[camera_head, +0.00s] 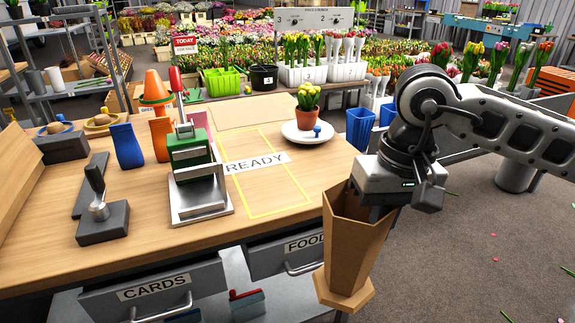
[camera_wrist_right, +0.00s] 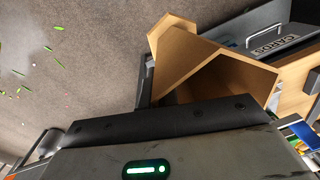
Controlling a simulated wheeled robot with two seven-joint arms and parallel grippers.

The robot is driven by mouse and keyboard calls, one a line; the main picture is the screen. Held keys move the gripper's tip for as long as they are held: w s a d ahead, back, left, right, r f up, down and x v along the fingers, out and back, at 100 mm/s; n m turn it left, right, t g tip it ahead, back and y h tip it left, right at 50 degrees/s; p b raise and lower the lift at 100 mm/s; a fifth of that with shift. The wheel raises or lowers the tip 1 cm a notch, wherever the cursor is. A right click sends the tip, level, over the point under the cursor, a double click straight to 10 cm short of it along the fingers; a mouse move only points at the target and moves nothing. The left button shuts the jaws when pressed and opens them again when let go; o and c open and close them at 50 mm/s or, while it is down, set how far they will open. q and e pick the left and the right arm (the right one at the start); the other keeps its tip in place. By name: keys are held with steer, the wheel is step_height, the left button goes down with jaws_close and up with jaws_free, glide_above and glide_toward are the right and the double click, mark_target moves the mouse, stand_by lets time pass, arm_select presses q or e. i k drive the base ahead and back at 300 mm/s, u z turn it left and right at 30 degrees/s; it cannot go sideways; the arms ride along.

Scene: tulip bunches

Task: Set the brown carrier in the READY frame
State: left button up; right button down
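The brown carrier (camera_head: 352,245) is a tall hexagonal holder with an open top and a wider foot. It hangs nearly upright beyond the table's front right edge, in front of the FOOD drawer. My right gripper (camera_head: 372,206) is at its upper rim and appears shut on it; the fingertips are largely hidden. The carrier also shows in the right wrist view (camera_wrist_right: 205,68), past the dark gripper body. The READY frame (camera_head: 250,216) is a yellow outline on the table with a READY label, left of the carrier, and it is empty. My left gripper is not in view.
A white plate (camera_head: 290,133) with a potted yellow tulip (camera_head: 308,108) stands behind the frame at the right. A green press on a metal base (camera_head: 200,205) stands close to the frame's left side. Open drawers (camera_head: 150,290) jut out below the table's front edge.

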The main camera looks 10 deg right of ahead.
mark_target(267, 174)
steer(key=z, duration=1.75)
steer(key=i, duration=1.45)
steer(key=u, duration=3.85)
